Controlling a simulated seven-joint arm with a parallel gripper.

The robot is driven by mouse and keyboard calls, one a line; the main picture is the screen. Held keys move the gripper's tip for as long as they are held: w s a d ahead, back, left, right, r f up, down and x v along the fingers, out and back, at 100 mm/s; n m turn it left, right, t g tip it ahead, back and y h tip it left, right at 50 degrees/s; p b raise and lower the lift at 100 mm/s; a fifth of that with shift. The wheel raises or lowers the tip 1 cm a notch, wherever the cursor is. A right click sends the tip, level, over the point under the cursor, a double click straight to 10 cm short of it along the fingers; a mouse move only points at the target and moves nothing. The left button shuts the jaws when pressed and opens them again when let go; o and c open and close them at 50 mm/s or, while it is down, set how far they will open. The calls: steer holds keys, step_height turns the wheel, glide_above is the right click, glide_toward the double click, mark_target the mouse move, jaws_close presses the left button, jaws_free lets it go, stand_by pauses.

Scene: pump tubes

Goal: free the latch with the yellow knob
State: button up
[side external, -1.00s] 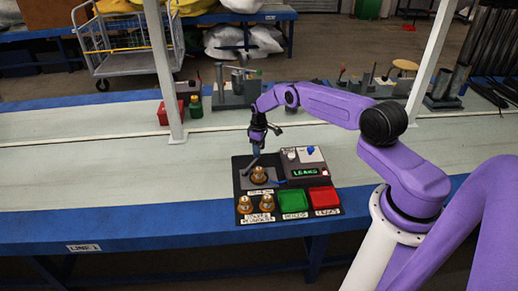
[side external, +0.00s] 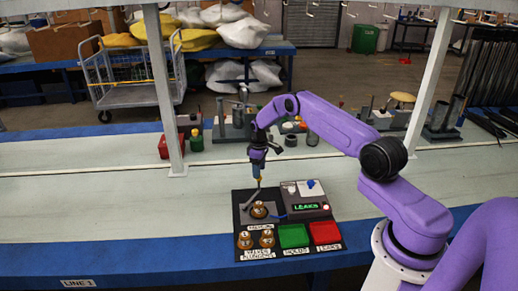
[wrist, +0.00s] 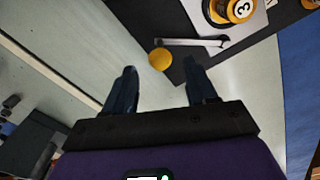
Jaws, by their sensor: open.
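The yellow knob (side external: 259,181) sits at the raised end of a thin grey latch arm (side external: 251,196), beside the brass pump part (side external: 259,210) on the dark test panel. In the wrist view, the round knob (wrist: 160,60) and the grey latch arm (wrist: 188,42) show clearly. My gripper (side external: 257,171) points down above the knob. In the wrist view its two dark fingers (wrist: 160,66) are apart, and the knob appears in line with the gap between them. Nothing is held. Their height above the knob is hard to tell.
A white post (side external: 165,100) stands behind left. The pale bench left of the panel is clear.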

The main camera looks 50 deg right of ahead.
step_height(320, 180, up, 10)
stand_by(0.4)
steer(key=shift+s, duration=0.2)
jaws_close()
steer(key=s+m+t, duration=0.2)
steer(key=s+m, duration=0.2)
steer(key=s, duration=0.4)
steer(key=w+f, duration=0.5)
steer(key=f, duration=0.6)
steer(key=shift+w+f, duration=0.2)
